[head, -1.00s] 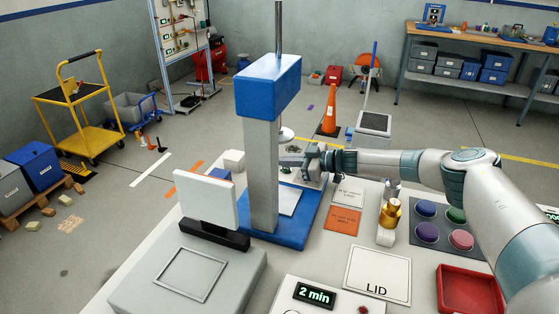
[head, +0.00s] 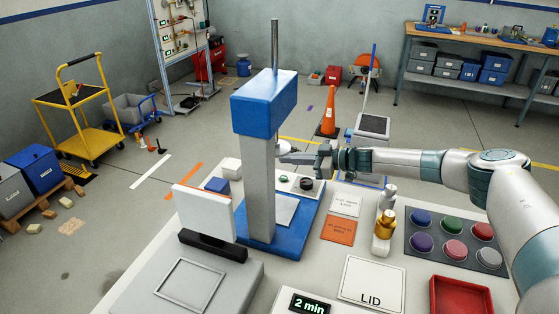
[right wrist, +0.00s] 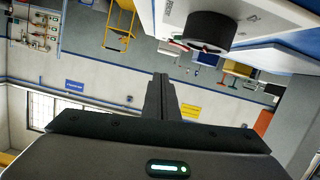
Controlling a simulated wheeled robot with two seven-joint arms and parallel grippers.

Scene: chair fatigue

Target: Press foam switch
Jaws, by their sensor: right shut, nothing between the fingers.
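The press stands left of centre in the head view, with a blue head (head: 264,103), a grey column (head: 257,180) and a blue base (head: 275,243). A pale control panel (head: 320,192) behind its base carries a black round knob (head: 306,184) and small buttons. The knob also shows close up in the right wrist view (right wrist: 208,31), with small red and green parts beside it. I cannot tell which control is the foam switch. My right gripper (head: 312,158) is shut and empty, above and behind the panel, apart from the knob. My left gripper is out of view.
Right of the press lie an orange card (head: 339,230), a LID card (head: 371,285), a gold-topped bottle (head: 383,232), a dark tray (head: 430,240) of coloured discs and a red tray (head: 460,296). A white-and-orange panel (head: 203,212) stands at left.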

